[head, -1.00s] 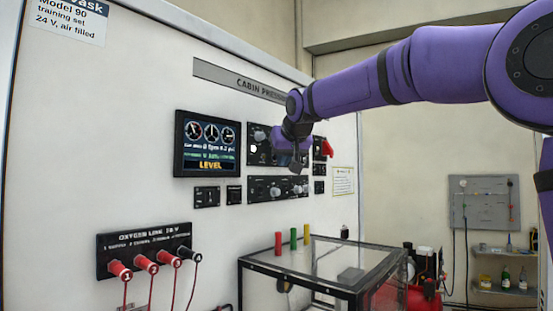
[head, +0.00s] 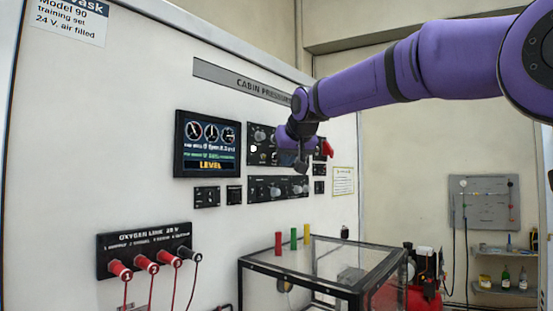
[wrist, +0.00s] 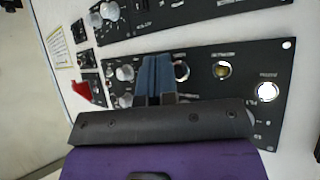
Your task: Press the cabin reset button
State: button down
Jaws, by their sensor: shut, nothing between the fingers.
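The upper black control panel (head: 258,133) is on the white wall, right of the lit display (head: 207,145); my gripper partly hides it in the head view. In the wrist view this panel (wrist: 245,55) carries a bright white round button (wrist: 267,92), a yellowish round control (wrist: 223,70) and several knobs. The white one also shows in the head view (head: 253,148). The labels are too small to read, so I cannot tell which control is the cabin reset button. My gripper (head: 301,167) is shut and empty in front of the panel; its fingers (wrist: 155,78) cover part of it in the wrist view.
A red lever (head: 327,149) sticks out right of the panel. A lower knob panel (head: 278,189) is beneath. A glass-topped case (head: 330,262) with red, green and yellow cylinders stands below. Red connectors (head: 146,262) jut from the oxygen panel (head: 110,240) at lower left.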

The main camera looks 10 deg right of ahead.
jog(key=s+d, duration=0.1)
jog(key=s, duration=0.1)
jog(key=s+d, duration=0.2)
dwell(0.7)
dwell(0.6)
jog(key=s+d+f+g, duration=0.2)
jog(key=s+f, duration=0.6)
jog(key=s, duration=0.3)
jog(key=s+d+f+g, duration=0.1)
jog(key=s+d+f, duration=0.1)
jog(key=s+f, duration=0.7)
jog(key=s+d+f+m+g+h, duration=0.1)
jog(key=s+d+f+g, duration=0.1)
jog(key=s+f, duration=0.7)
jog(key=s, duration=0.6)
jog(key=shift+s+g, duration=0.25)
jog(key=shift+g, duration=0.05)
jog(key=shift+f, duration=0.1)
